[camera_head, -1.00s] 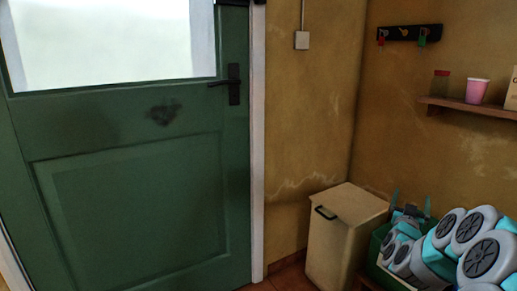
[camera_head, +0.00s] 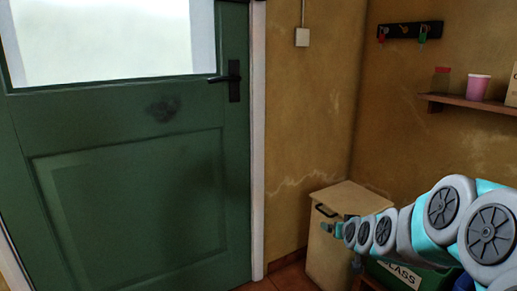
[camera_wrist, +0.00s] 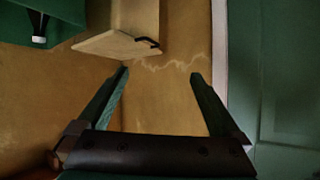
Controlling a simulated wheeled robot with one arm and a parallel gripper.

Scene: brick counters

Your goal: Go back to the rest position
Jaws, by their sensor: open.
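My gripper (camera_wrist: 159,74) is open in the wrist view, with its two dark fingers spread and nothing between them. The plain brown wall shows beyond the fingers. In the head view my grey and turquoise arm reaches in from the lower right. Its small end points left, in front of the cream bin (camera_head: 340,245), and does not clearly touch anything. The bin also shows near the top of the wrist view (camera_wrist: 125,25), which looks upside down.
A green door (camera_head: 130,180) with a black handle (camera_head: 233,80) fills the left. A shelf (camera_head: 470,104) holds a pink cup (camera_head: 478,87) and a jar (camera_head: 441,79). A key rack (camera_head: 410,31) hangs above.

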